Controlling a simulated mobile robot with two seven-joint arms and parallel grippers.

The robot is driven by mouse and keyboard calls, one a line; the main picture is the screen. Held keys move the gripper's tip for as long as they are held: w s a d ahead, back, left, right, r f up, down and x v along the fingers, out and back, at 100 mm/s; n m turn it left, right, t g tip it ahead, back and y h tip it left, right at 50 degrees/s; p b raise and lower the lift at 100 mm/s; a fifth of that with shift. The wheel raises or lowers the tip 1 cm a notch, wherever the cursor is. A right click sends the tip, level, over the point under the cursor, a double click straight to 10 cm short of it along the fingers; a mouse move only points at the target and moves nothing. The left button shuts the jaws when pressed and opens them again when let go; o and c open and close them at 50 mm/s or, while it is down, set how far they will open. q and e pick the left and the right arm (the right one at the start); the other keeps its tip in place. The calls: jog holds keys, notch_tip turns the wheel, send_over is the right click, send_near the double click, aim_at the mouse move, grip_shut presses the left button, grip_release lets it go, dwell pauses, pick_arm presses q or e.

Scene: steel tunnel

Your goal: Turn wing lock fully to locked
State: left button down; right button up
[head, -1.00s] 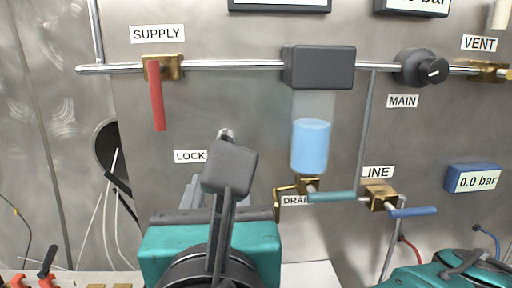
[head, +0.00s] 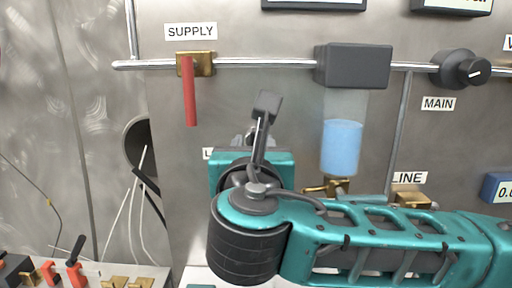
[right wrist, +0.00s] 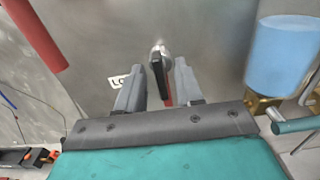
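The wing lock shows in the right wrist view (right wrist: 158,72) as a silver round boss with a dark, roughly upright wing and a red strip below it. My right gripper (right wrist: 157,76) is open, one grey finger on each side of the wing, with gaps visible; I cannot tell how deep the wing sits between them. In the head view only a bit of the silver lock (head: 251,132) shows behind my right wrist, and the LOCK label (head: 207,154) is mostly covered. The label is partly visible in the right wrist view (right wrist: 120,81). My left gripper is not in view.
A red SUPPLY lever (head: 190,92) hangs at upper left. A blue-filled cylinder (head: 341,147) and a brass drain valve (head: 326,187) stand close to the right of my wrist. The LINE valve (head: 411,199) is partly behind my forearm. Loose cables (head: 130,205) hang at left.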

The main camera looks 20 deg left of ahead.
grip_shut()
dwell(0.4)
